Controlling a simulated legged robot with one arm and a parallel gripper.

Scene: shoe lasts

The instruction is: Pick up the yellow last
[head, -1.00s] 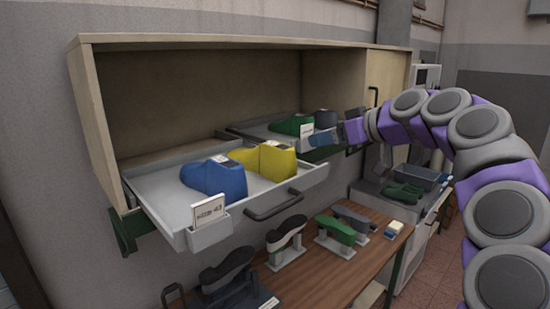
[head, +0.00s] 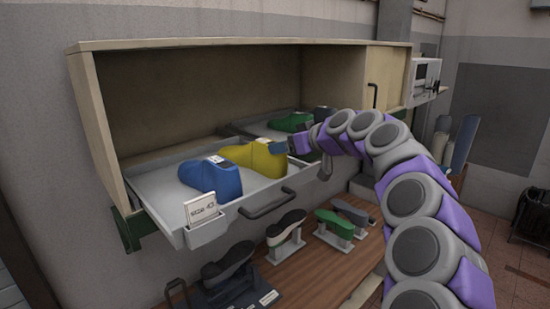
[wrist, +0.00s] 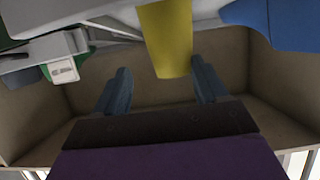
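The yellow last (head: 254,157) lies in the front pull-out tray (head: 164,197), just right of the blue last (head: 211,178). My gripper (head: 285,147) is at the right end of the yellow last in the head view. In the wrist view the yellow last (wrist: 168,38) reaches down toward the gap between my two blue-grey fingers (wrist: 160,88), nearer the right finger. The fingers are spread apart with nothing held between them. The blue last (wrist: 275,22) shows at the upper right there. Whether a finger touches the yellow last cannot be told.
A second tray behind holds a green last (head: 290,122) and a dark one. The cabinet (head: 200,85) encloses the trays above and behind. A size card (head: 203,211) stands at the front tray's corner. Several lasts on stands are on the wooden table (head: 318,270) below.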

